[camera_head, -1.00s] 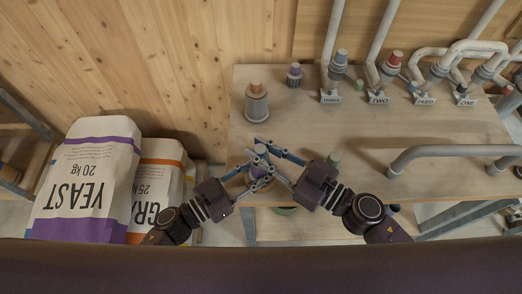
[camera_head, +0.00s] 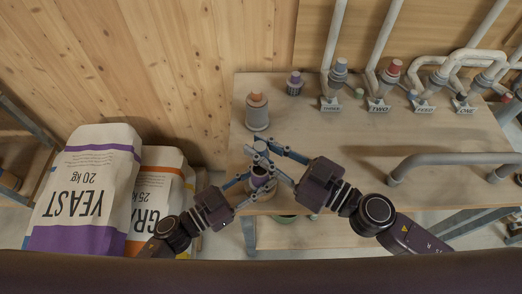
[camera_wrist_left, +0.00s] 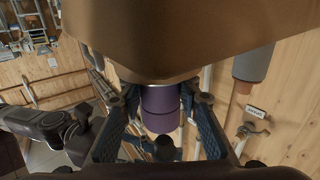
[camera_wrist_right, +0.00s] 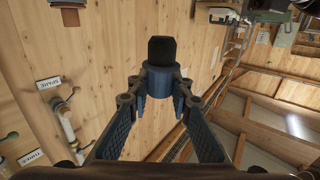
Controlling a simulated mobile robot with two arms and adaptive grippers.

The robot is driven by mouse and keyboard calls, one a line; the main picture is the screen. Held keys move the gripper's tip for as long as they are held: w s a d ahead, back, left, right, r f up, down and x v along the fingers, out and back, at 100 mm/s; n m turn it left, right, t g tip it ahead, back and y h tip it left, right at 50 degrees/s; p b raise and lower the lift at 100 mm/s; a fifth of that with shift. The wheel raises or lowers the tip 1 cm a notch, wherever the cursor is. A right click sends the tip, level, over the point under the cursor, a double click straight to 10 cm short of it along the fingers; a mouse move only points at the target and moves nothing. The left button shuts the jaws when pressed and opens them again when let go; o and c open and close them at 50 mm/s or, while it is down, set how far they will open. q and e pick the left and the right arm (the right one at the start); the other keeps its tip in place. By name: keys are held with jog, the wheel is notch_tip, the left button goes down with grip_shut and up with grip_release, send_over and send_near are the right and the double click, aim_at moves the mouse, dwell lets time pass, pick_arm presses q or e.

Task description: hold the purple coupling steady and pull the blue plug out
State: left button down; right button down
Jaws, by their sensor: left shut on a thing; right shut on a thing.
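The purple coupling (camera_head: 260,180) is upright near the table's front edge, with a grey lower part. My left gripper (camera_head: 259,186) is shut on it from the left. In the left wrist view the coupling (camera_wrist_left: 160,108) sits between both fingers. The blue plug (camera_head: 261,147) is held in my right gripper (camera_head: 263,152), just above the coupling in the picture. In the right wrist view the plug (camera_wrist_right: 158,82) is clamped at the fingertips. Its dark end (camera_wrist_right: 161,50) shows clear against the wood, with no coupling around it.
The wooden table (camera_head: 330,150) has free room in its middle. A grey cylinder with an orange top (camera_head: 257,112) and a small purple-topped piece (camera_head: 294,83) stand behind. Labelled pipe fittings line the back right. A grey pipe rail (camera_head: 450,160) is at right. Sacks (camera_head: 85,190) stand at left.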

jog(key=shift+r, duration=0.5)
pick_arm(q)
jog(key=c, duration=1.4)
grip_release()
jog(key=shift+o, duration=0.2)
jog(key=v, duration=1.2)
